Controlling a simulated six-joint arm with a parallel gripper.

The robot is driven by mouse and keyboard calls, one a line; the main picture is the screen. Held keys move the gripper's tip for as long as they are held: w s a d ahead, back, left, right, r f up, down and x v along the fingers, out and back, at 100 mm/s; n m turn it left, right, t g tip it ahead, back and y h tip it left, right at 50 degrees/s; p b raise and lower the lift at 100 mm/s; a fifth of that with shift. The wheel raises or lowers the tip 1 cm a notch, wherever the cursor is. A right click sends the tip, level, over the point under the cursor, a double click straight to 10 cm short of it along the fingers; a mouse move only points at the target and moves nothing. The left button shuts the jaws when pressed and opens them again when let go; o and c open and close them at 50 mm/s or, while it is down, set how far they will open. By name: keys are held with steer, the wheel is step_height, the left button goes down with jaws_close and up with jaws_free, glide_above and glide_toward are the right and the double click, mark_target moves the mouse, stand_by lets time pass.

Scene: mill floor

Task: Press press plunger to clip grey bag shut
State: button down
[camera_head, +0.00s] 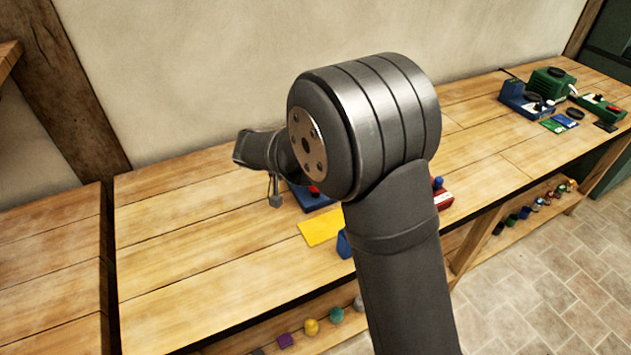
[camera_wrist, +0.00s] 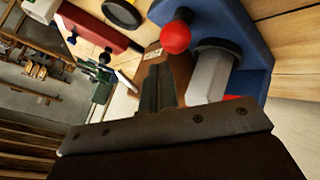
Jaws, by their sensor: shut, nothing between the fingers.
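A blue device (camera_head: 312,198) with a red ball knob sits on the bench, partly hidden behind my arm in the head view. In the wrist view the blue device (camera_wrist: 248,35) is at the upper right, with its red knob (camera_wrist: 175,37) close beyond my fingers. A grey block-like shape (camera_wrist: 211,75) with a dark round top stands against it; I cannot tell whether this is the grey bag or the plunger. My gripper (camera_wrist: 158,72) is shut and empty, left of the grey shape and apparently apart from it.
A yellow card (camera_head: 320,228) and a small blue object (camera_head: 344,244) lie near the bench's front. A red device (camera_head: 443,198) stands to the right, partly behind my arm. Green and blue devices (camera_head: 550,85) stand at the far right. The bench's left part is clear.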

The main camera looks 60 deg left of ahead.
steer(key=shift+r, duration=0.1)
steer(key=shift+r, duration=2.45)
steer(key=shift+f, duration=0.1)
step_height(320, 180, up, 4)
steer(key=shift+f, duration=0.1)
